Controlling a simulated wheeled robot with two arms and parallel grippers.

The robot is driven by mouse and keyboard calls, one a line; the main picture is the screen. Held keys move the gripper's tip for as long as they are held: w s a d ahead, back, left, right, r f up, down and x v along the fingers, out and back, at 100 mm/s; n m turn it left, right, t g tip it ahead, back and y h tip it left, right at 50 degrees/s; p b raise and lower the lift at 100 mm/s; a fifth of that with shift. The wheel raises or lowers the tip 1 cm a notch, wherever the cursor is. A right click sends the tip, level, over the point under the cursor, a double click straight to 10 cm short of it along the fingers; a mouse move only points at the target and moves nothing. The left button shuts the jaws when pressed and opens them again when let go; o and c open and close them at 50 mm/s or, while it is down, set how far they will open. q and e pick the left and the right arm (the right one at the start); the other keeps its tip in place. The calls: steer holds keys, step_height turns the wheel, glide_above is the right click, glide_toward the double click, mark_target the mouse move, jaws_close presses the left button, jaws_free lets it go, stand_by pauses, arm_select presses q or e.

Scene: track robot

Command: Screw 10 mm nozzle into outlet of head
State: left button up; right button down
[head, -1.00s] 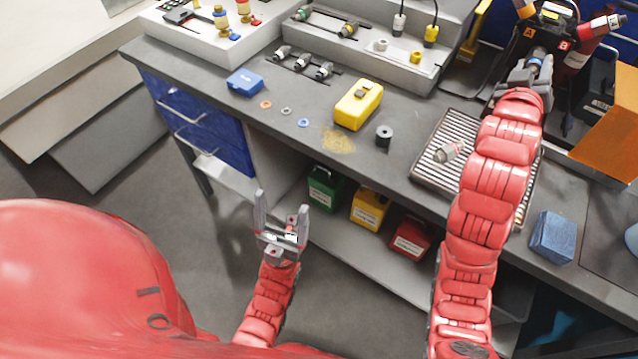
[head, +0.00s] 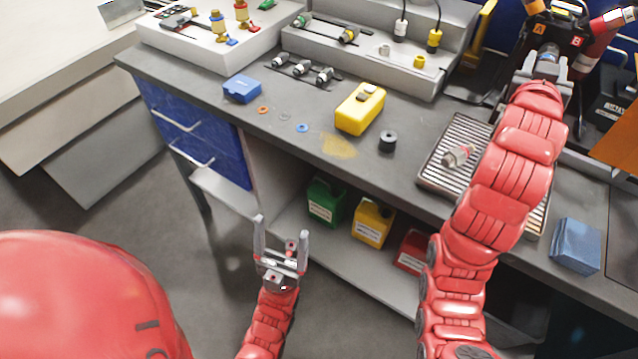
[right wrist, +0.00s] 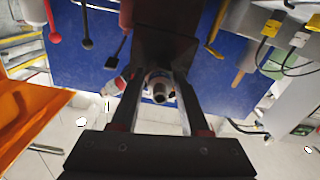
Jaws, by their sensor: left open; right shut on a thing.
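My right gripper (head: 547,66) is at the black dispensing head (head: 520,62) at the back right, its wrist pointing away from me. In the right wrist view its two fingers (right wrist: 160,92) are shut on a small round piece with a dark open end, which looks like the nozzle (right wrist: 159,90). Whether the nozzle sits in the outlet I cannot tell; the gripper and arm cover that spot in the head view. My left gripper (head: 282,230) is open and empty, low in front of the bench.
Another grey nozzle (head: 459,156) lies on the ribbed drip tray (head: 436,176).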

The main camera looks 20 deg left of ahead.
steer(key=shift+m+b, duration=0.65)
steer(key=shift+m, duration=0.25)
steer(key=shift+c, duration=1.5)
jaws_free()
steer(key=shift+c, duration=1.4)
steer(key=shift+r, duration=0.1)
